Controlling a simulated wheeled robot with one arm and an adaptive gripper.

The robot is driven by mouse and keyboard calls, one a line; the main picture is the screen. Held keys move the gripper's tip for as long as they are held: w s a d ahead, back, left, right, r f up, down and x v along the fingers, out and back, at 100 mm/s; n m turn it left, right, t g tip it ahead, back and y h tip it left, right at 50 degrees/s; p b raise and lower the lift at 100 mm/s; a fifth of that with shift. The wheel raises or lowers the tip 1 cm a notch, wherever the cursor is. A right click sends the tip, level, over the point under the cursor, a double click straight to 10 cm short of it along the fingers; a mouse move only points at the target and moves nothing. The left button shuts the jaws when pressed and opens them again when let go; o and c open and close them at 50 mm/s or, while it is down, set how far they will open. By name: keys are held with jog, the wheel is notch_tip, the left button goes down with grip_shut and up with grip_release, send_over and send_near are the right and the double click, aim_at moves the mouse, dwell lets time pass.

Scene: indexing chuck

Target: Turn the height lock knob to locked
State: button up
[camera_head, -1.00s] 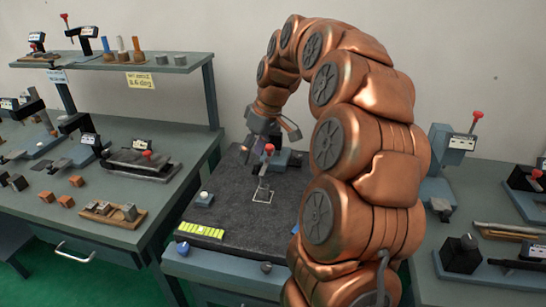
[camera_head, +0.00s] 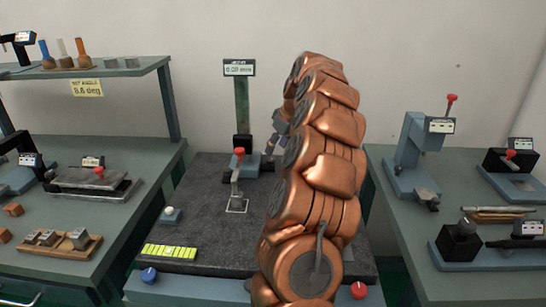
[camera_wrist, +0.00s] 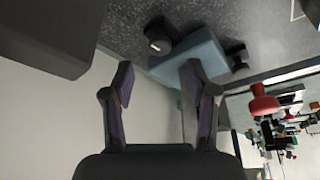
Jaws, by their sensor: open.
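My gripper (camera_wrist: 158,88) is open and empty in the wrist view, its two dark fingers apart. Beyond it is a blue-grey block (camera_wrist: 190,62) with a dark round knob (camera_wrist: 157,40) at its left and a second dark knob (camera_wrist: 237,55) at its right. I cannot tell for certain which is the height lock knob, or its setting. In the head view, a green upright (camera_head: 242,105) with a display (camera_head: 239,68) stands at the back of the dark table. My gripper (camera_head: 271,145) is right of its foot, partly hidden by my arm.
The dark tabletop (camera_head: 205,225) carries a red-topped lever (camera_head: 238,153), a small white-ball piece (camera_head: 170,213) and a yellow-green strip (camera_head: 170,252). Benches with fixtures stand left (camera_head: 125,148) and right (camera_head: 400,210). A red knob (camera_wrist: 264,103) shows in the wrist view.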

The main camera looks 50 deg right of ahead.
aim_at(271, 159)
jog(key=x, duration=0.5)
jog(key=shift+w+f+p, duration=0.1)
jog(key=shift+f+p, duration=0.2)
jog(key=shift+p, duration=0.05)
